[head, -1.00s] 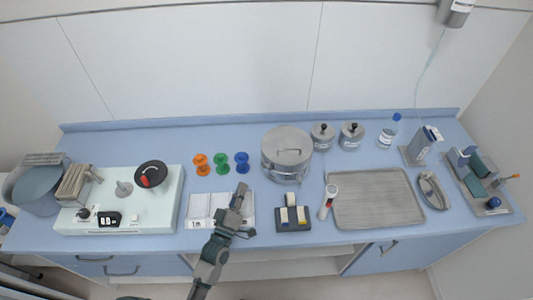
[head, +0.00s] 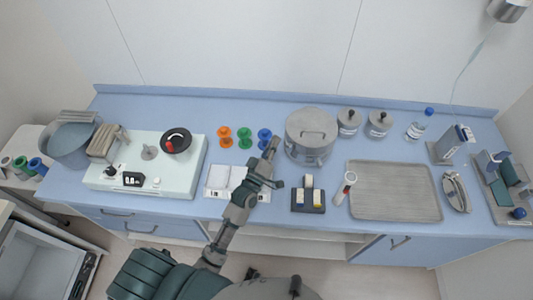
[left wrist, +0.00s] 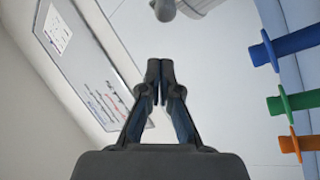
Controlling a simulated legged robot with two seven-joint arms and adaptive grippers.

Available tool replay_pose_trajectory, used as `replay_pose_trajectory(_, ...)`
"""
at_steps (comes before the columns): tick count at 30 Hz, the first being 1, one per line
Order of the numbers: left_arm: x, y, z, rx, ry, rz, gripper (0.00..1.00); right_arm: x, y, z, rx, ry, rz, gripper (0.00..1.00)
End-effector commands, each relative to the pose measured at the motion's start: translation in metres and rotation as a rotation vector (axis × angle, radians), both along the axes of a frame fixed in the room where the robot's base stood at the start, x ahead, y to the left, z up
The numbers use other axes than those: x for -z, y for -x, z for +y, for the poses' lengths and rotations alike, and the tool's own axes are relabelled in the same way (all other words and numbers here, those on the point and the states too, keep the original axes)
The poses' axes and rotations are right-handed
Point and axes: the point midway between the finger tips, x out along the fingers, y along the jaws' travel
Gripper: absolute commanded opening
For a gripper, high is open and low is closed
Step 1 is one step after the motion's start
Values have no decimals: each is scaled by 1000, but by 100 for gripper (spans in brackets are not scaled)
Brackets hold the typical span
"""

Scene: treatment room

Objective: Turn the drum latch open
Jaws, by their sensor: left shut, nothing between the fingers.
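A round grey metal drum (head: 311,150) with a lid and a top handle stands at the middle back of the counter in the head view. I cannot make out its latch at this size. My left gripper (head: 272,146) is shut and empty, left of the drum in the picture, overlapping the edge of the blue spool (head: 264,138). In the left wrist view the gripper (left wrist: 160,66) has its two dark fingertips together with nothing between them. A grey rounded part (left wrist: 164,9) shows at that view's top edge; I cannot tell what it belongs to. My right gripper is not in view.
Green (head: 245,139) and orange (head: 224,137) spools stand left of the blue one. A white box unit (head: 120,180) is farther left. A dark block with cards (head: 308,207), a red-tipped tube (head: 346,187) and a metal tray (head: 393,190) lie right of my arm. Two lidded jars (head: 348,123) stand right of the drum.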

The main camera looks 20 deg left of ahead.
Motion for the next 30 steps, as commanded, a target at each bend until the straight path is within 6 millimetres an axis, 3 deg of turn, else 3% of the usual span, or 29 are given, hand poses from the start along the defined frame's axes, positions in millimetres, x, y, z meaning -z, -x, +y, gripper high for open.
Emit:
replay_pose_trajectory(3,-9,-24,-2,-1,1,-2,0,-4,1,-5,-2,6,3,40)
replay_pose_trajectory(6,8,-18,-12,0,1,5,0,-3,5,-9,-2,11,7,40)
replay_pose_trajectory(12,20,-13,-24,-1,1,2,0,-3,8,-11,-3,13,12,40)
replay_pose_trajectory(30,23,-12,-29,0,-24,-9,0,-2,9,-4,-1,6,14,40)
